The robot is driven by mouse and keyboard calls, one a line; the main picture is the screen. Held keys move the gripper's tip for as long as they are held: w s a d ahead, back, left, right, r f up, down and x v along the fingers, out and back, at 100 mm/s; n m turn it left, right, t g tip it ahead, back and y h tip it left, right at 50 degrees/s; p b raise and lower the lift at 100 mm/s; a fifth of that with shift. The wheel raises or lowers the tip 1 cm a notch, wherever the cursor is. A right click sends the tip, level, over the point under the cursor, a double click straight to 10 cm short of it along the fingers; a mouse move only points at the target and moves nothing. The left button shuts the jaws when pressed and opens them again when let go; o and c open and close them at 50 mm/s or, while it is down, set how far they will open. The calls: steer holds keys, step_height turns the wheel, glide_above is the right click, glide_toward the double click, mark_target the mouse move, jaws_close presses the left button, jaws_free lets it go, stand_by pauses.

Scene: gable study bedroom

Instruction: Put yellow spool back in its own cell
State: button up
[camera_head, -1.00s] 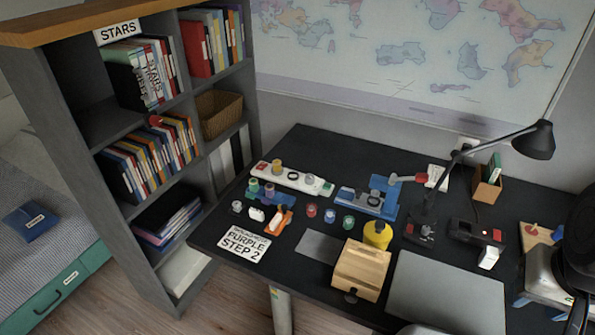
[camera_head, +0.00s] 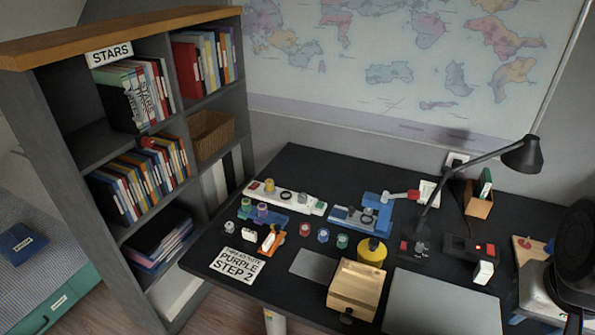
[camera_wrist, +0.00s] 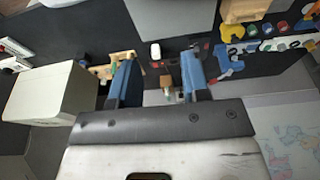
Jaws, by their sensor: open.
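A small yellow spool (camera_head: 269,185) stands upright near the left end of a long white rack (camera_head: 290,197) at the back left of the desk. A grey spool stands further along the same rack. I cannot tell which cell belongs to the yellow spool. My gripper (camera_wrist: 160,77) shows in the wrist view with its two blue fingers apart and nothing between them. It is far from the rack, near the desk's other end. The head view does not show the fingers.
A yellow round container (camera_head: 371,252), wooden box (camera_head: 355,288) and lamp (camera_head: 521,155) stand around. A pale box (camera_wrist: 55,92) is left of my gripper. The grey mat (camera_head: 440,303) is bare.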

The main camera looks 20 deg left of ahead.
steer(key=o, duration=0.4)
steer(key=shift+o, duration=0.2)
